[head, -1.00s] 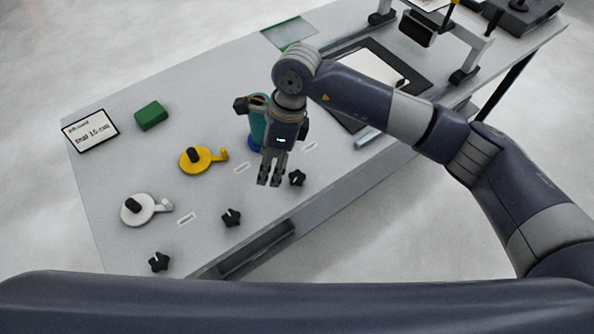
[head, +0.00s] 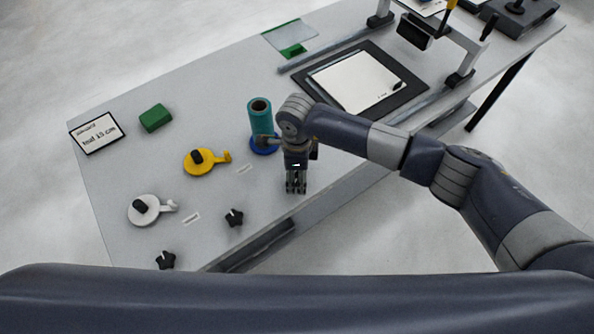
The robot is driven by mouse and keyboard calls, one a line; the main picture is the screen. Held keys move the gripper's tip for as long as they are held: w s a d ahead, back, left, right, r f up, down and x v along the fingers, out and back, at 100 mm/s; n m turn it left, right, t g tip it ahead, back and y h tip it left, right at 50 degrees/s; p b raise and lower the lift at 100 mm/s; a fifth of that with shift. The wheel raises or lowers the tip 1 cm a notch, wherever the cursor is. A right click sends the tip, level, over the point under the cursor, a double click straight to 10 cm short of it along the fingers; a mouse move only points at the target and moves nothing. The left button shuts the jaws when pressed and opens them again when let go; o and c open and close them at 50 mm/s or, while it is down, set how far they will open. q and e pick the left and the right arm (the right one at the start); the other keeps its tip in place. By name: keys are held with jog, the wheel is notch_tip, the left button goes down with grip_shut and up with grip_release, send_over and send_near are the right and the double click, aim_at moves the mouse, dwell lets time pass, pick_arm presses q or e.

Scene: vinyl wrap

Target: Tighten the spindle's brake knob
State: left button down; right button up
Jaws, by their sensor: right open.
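My right gripper (head: 296,188) points down at the table's front edge, right of the blue spindle. It is open, and its fingers cover the spot of the black knob in front of that spindle; that knob is hidden. I cannot tell whether the fingers touch it. The blue spindle (head: 261,149) carries an upright teal roll (head: 260,117). The yellow spindle (head: 197,162) and the white spindle (head: 143,210) are bare, to the left. Two black star-shaped knobs, a middle knob (head: 234,217) and a left knob (head: 165,261), are in plain view. My left gripper is not in view.
A green block (head: 155,118) and a written card (head: 96,134) lie at the left end of the table (head: 203,98). A dark mat (head: 405,96) with a white sheet (head: 352,80) lies behind my right arm. A green-edged sheet (head: 290,38) is at the back.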

jog(key=shift+f, duration=0.2)
jog(key=shift+c, duration=0.6)
jog(key=c, duration=1)
jog(key=shift+o, duration=0.2)
